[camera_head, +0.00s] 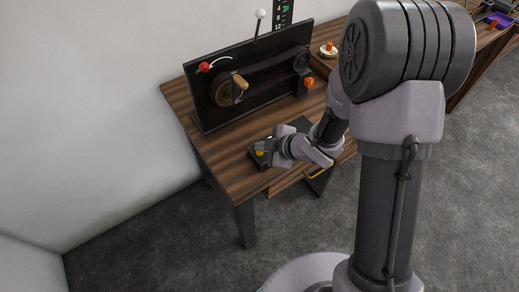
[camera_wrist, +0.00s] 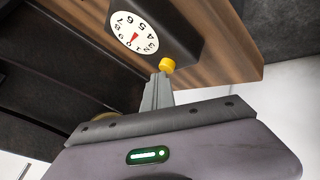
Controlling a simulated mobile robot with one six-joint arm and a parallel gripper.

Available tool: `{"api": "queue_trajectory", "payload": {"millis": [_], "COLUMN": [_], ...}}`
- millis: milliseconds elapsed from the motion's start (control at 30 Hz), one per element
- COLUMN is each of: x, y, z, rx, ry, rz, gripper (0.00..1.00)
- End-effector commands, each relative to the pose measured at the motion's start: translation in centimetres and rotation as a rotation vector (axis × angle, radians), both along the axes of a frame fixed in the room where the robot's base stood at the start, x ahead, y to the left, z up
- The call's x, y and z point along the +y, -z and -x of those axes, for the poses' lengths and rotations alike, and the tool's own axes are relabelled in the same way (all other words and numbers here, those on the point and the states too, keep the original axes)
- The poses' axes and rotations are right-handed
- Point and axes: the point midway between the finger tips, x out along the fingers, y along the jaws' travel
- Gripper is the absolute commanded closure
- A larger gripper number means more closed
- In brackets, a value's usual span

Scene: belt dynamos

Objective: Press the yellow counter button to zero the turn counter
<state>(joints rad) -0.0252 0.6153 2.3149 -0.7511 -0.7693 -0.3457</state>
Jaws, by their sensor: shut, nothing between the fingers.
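The yellow counter button (camera_wrist: 167,65) sticks out from the dark counter box (camera_wrist: 184,28), beside its white round dial (camera_wrist: 135,32). The dial has black numbers and a red pointer. My gripper (camera_wrist: 160,77) is shut and empty, its fingertips right beside the button in the wrist view. I cannot tell whether they touch it. In the head view, my gripper (camera_head: 266,148) is over the counter box near the table's front edge, and a bit of the yellow button (camera_head: 260,153) shows by it. The dial is hidden there.
The wooden table (camera_head: 215,148) carries a black upright panel (camera_head: 205,115) with a crank handle (camera_head: 240,82), a red knob (camera_head: 204,67) and a white-tipped lever (camera_head: 260,14). An orange knob (camera_head: 309,82) sits right of the panel. Table space left of the counter is clear.

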Motion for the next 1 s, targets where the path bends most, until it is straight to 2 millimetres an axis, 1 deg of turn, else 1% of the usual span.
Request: {"api": "queue_trajectory", "payload": {"millis": [267, 367, 600, 900, 1000], "x": [0.0, 0.0, 0.0, 0.0, 0.0], "y": [0.0, -0.3, -1.8, -1.8, -2.1], "z": [0.0, 0.0, 0.0, 0.0, 0.0], "rx": [0.002, 0.002, 0.001, 0.001, 0.001], "ry": [0.001, 0.001, 0.001, 0.001, 0.001], "rz": [0.001, 0.001, 0.0, -0.001, -0.001], "gripper": [1.0, 1.0, 1.0, 1.0, 1.0]}}
